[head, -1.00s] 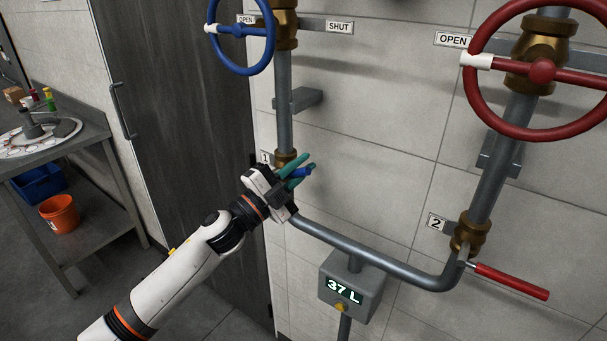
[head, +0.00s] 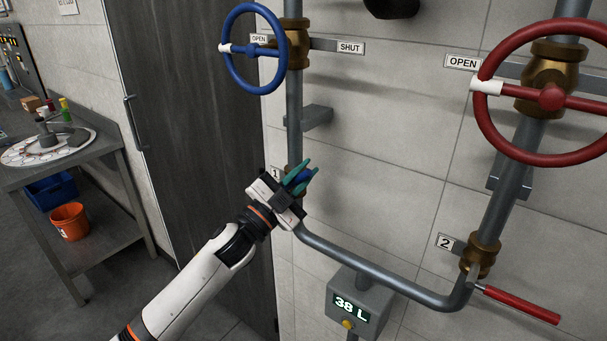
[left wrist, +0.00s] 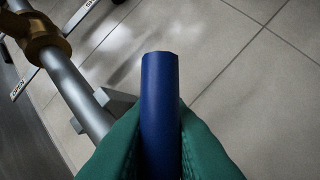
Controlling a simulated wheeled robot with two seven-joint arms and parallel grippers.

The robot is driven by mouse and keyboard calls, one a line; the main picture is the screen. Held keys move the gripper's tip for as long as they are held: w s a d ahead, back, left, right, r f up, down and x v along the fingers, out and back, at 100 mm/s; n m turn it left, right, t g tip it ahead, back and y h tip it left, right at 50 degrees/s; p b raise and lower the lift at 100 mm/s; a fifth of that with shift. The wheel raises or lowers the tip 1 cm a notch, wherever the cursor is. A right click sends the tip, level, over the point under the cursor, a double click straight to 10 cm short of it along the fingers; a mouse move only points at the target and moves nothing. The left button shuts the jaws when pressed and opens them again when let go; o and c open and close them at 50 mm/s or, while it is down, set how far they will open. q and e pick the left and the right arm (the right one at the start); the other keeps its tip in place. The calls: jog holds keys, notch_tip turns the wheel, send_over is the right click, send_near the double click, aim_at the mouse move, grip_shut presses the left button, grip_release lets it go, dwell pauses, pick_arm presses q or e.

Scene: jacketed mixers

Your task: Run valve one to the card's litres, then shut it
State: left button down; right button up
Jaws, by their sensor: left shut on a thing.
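The valve numbered 1 (head: 276,173) is on the left pipe, its brass body partly hidden by my left gripper (head: 302,174). The gripper's teal fingers are shut on a blue lever handle (head: 304,179). The handle (left wrist: 160,110) stands between the fingers in the left wrist view. The meter (head: 358,305) on the lower pipe reads 38 L. Above, the blue handwheel (head: 229,72) has its white mark on the OPEN side, with a SHUT plate (head: 350,48) to the right. I see no readable litres card. My right gripper is out of view.
At right, a red handwheel (head: 487,125) has its white mark by an OPEN plate (head: 463,62). Below it, valve 2 (head: 479,256) has a red lever (head: 520,305) pointing right and down. A steel bench (head: 88,165) stands left, past a dark door (head: 180,130).

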pick_arm(q)
jog(key=c, duration=1.4)
grip_release()
jog(key=shift+b+v, duration=2.4)
jog(key=shift+v, duration=3.6)
